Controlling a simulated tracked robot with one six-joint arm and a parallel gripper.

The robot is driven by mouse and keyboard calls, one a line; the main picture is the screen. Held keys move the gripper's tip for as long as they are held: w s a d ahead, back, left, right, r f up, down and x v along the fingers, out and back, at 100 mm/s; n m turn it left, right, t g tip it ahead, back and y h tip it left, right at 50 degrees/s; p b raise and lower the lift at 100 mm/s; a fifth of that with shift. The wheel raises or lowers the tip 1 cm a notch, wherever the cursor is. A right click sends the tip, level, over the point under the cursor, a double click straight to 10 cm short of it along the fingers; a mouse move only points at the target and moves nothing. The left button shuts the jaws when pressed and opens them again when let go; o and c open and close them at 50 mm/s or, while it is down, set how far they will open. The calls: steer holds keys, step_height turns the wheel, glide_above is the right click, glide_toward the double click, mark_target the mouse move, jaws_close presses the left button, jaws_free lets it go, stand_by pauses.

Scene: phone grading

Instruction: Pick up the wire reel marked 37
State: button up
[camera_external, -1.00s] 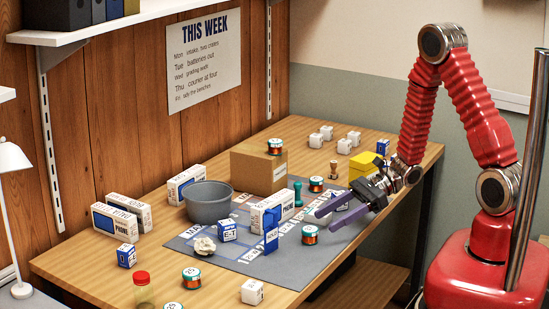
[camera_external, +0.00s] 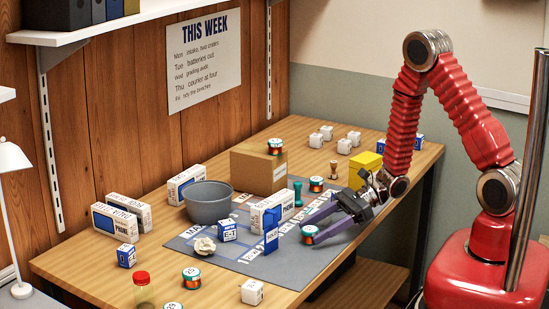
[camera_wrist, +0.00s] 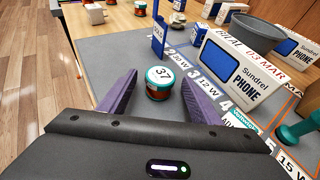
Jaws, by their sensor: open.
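The wire reel marked 37 (camera_wrist: 158,84) stands upright on the grey mat in the wrist view, with a teal rim, white top and copper winding. It also shows in the external view (camera_external: 308,235), at the mat's right part. My gripper (camera_wrist: 150,92) is open, with one purple finger on each side of the reel. In the external view my gripper (camera_external: 313,228) is low over the mat, its fingers reaching to the reel. Whether the fingers touch it I cannot tell.
A blue upright piece (camera_external: 271,231) and a white phone box (camera_external: 268,211) stand left of the reel. A grey bowl (camera_external: 208,201), a cardboard box (camera_external: 258,171) and a yellow block (camera_external: 365,170) stand farther back. Other reels lie about, one on the cardboard box (camera_external: 275,146).

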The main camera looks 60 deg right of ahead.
steer(key=shift+c, duration=0.2)
steer(key=c, duration=1.1)
